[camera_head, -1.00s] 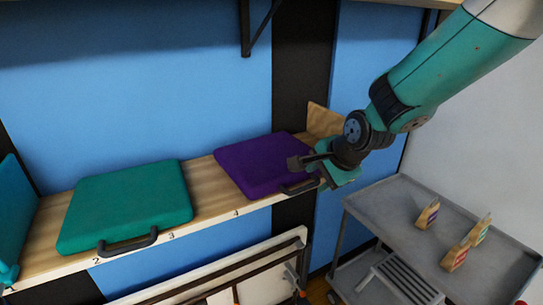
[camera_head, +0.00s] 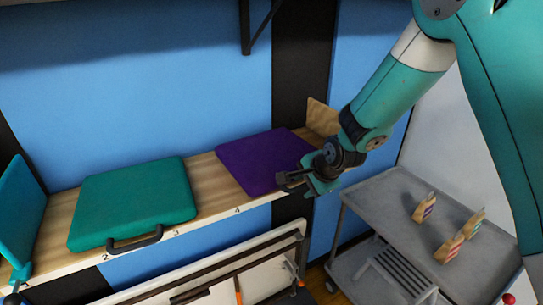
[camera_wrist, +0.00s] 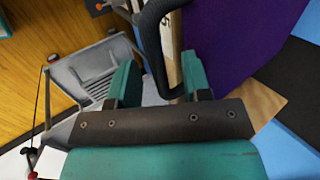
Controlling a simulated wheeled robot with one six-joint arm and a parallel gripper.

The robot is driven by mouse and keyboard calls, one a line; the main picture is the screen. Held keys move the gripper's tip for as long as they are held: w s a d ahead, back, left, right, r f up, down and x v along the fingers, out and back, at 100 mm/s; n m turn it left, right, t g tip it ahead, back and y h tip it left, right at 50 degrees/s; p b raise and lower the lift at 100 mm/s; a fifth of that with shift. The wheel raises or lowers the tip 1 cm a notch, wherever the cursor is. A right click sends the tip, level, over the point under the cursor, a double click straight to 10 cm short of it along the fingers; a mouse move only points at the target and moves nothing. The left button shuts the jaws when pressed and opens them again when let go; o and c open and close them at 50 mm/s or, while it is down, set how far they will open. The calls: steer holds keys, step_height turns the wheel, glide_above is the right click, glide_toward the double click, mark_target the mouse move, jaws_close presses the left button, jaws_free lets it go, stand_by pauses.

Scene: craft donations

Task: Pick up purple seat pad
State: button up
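The purple seat pad (camera_head: 258,160) lies flat on the wooden shelf, towards its right end. In the wrist view the pad (camera_wrist: 225,35) fills the upper right, and its black handle (camera_wrist: 151,45) reaches down into the gap between my fingers. My gripper (camera_head: 291,183) is at the pad's front right edge, hiding the handle in the head view. In the wrist view my gripper (camera_wrist: 160,80) has its two teal fingers well apart, one on each side of the handle, with no clear contact.
A teal seat pad (camera_head: 132,203) with a black handle lies left on the shelf (camera_head: 208,190), and another teal pad (camera_head: 20,215) stands at the far left. A wooden divider (camera_head: 322,118) is right of the purple pad. A grey cart (camera_head: 385,220) holds small striped blocks below right.

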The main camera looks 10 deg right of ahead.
jaws_close()
